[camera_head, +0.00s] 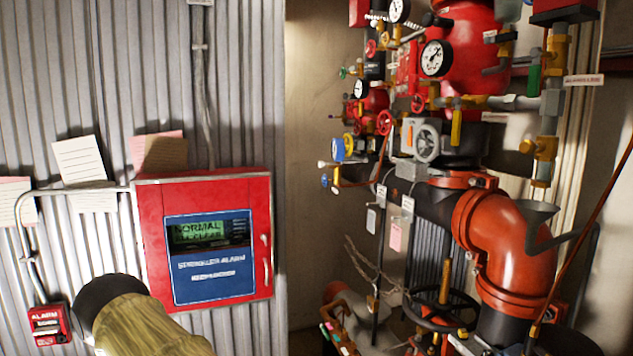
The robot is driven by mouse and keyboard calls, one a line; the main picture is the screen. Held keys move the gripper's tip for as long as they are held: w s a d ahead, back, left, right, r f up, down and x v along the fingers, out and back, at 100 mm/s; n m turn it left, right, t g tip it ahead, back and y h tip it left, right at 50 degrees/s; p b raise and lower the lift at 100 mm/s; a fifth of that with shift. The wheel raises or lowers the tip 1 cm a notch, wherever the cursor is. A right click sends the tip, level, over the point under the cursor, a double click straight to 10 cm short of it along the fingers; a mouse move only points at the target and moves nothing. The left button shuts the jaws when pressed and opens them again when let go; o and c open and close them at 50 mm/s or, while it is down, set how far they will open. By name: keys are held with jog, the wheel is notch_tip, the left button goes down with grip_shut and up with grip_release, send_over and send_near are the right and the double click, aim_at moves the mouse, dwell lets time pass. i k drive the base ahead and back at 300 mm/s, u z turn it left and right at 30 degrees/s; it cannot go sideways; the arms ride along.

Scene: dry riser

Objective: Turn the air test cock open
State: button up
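A dense assembly of red valves, gauges and brass fittings stands at the right. I cannot tell which fitting is the air test cock, as the tags are too small to read. Small handled cocks show there: a yellow lever (457,127) hanging down below the large gauge, and a green handle (533,80) on the brass pipework at the upper right. Small blue and yellow handles (338,149) sit at the left side of the assembly. My gripper is not in view.
A red sprinkler alarm panel (155,230) with a display reading NORMAL is on the corrugated wall at the left. A small red alarm box (47,325) is below left. A thick orange-red pipe elbow (510,250), a black handwheel (440,312) and a thin rod (590,225) crowd the right.

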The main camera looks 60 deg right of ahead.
aim_at(324, 181)
jog(key=z, duration=1.45)
